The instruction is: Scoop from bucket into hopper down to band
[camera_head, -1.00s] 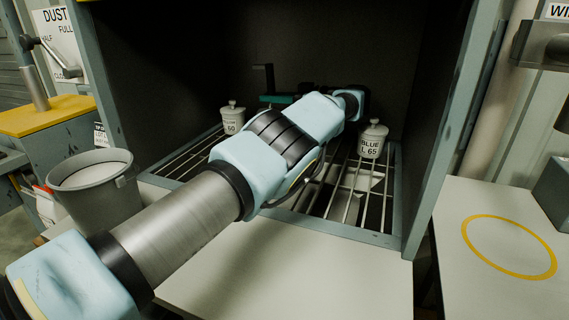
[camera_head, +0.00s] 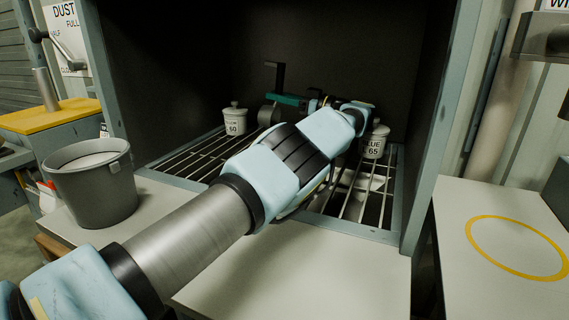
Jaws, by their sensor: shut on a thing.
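A grey bucket (camera_head: 92,190) with pale material inside stands on the pale ledge at the left. The hopper appears to be the dark booth with a barred grate (camera_head: 190,160) across its floor. Pale material (camera_head: 364,182) shows below the bars at the right. No band can be made out inside it. My arm reaches into the booth. My gripper (camera_head: 318,104) is small and partly hidden by my wrist. It is shut on a scoop with a teal part (camera_head: 286,100), a black upright piece and a grey rounded end, held above the grate. The scoop's contents cannot be seen.
A white lidded pot marked 60 (camera_head: 235,122) stands left of the scoop, and one marked BLUE 65 (camera_head: 375,141) stands close to my wrist at the right. The booth's side posts (camera_head: 432,150) flank the opening. A right-hand table (camera_head: 480,205) has an empty yellow ring.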

